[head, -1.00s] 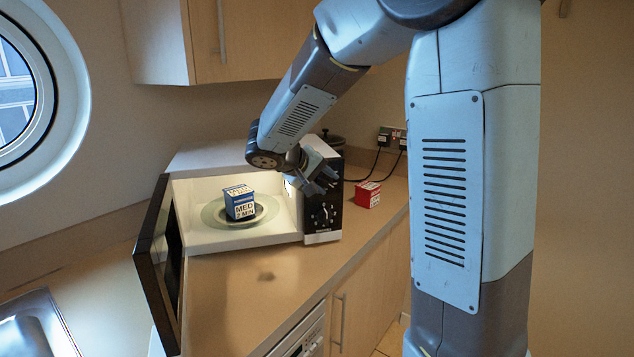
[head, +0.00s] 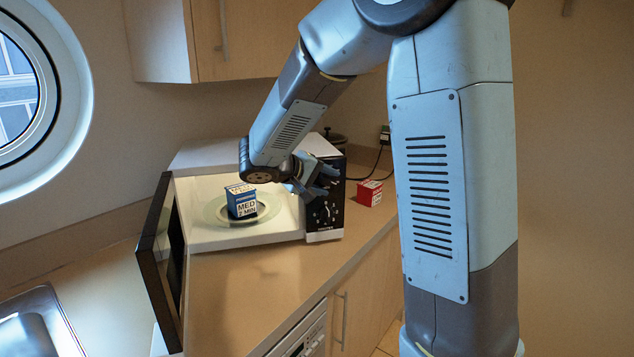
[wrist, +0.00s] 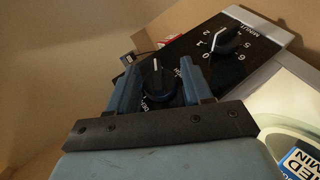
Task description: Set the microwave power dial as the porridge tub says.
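The porridge tub (head: 241,205) is a blue and white box reading "MED 2 MIN". It stands on the plate inside the open microwave (head: 190,240); its label also shows at the lower right of the wrist view (wrist: 299,161). The microwave's black panel (wrist: 195,50) has two dials. The minute dial (wrist: 223,43) is marked with numbers. The power dial (wrist: 158,86), with partly hidden lettering that seems to include "DEF", has a white pointer mark toward the picture's top. My gripper (wrist: 157,76) is open, its fingers on either side of the power dial. I cannot tell whether they touch it.
The microwave door (head: 161,262) stands wide open at the left. A red box (head: 369,192) sits right of the microwave, near a socket with cables (head: 385,136). A dark pot (head: 334,139) is behind. The counter (head: 255,290) in front is clear.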

